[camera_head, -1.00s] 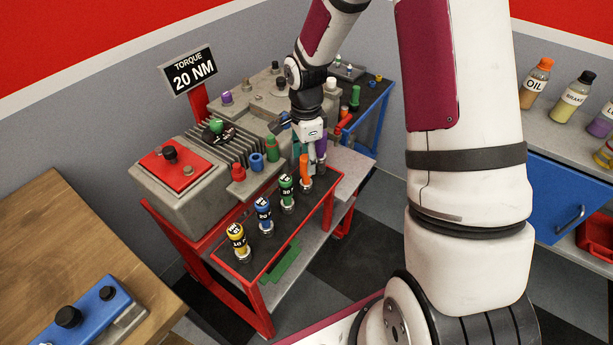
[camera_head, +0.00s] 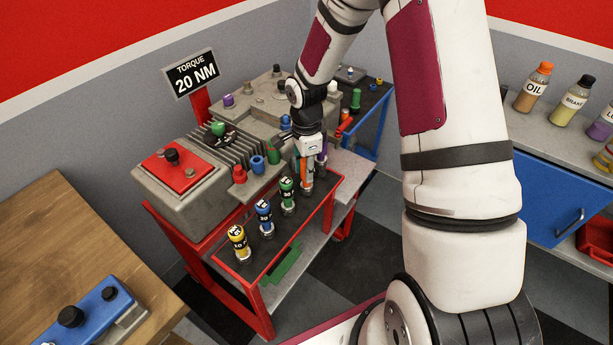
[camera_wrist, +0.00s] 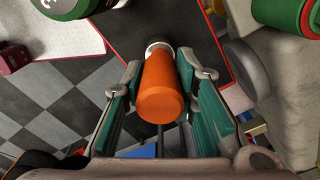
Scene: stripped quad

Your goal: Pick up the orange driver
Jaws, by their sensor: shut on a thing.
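The orange driver (camera_head: 307,179) stands upright at the right end of the row of drivers on the red-edged tray (camera_head: 333,190). My gripper (camera_head: 308,170) reaches down over it from above, its fingers on either side of the handle. In the wrist view the driver's orange handle (camera_wrist: 161,88) lies between the green finger pads of my gripper (camera_wrist: 160,100), which is shut on it. The driver's lower end shows as a pale metal collar near the tray's dark surface. Whether it is lifted off the tray is not clear.
Green (camera_head: 287,190), blue (camera_head: 264,212) and yellow (camera_head: 238,238) drivers stand left of the orange one. A grey engine-like block (camera_head: 195,170) with coloured plugs sits behind the tray. A purple object (camera_head: 322,160) is close by on the right.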

